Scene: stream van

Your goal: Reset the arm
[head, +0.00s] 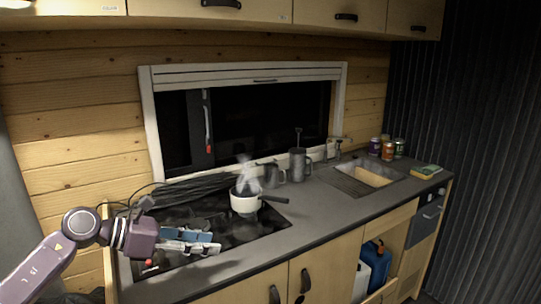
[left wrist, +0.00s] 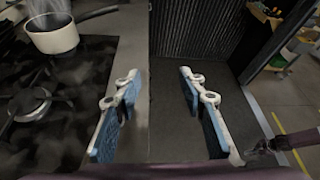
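My left arm comes in from the lower left of the head view. Its gripper (head: 213,242) is over the front left of the counter, by the black stove. In the left wrist view the two blue-padded fingers of this gripper (left wrist: 160,80) stand wide apart with nothing between them, only dark floor beyond. A grey jointed piece at the lower right of the left wrist view may be part of my right arm. Its gripper state cannot be made out. The head view does not show my right gripper.
A steaming white pot (head: 245,201) stands on the black stove (head: 262,224), close to my left gripper. Mugs, a sink (head: 362,175), several cans and a sponge (head: 426,171) are farther right. A blue canister (head: 376,262) sits in the open lower cabinet. The floor (left wrist: 160,125) beside the counter looks clear.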

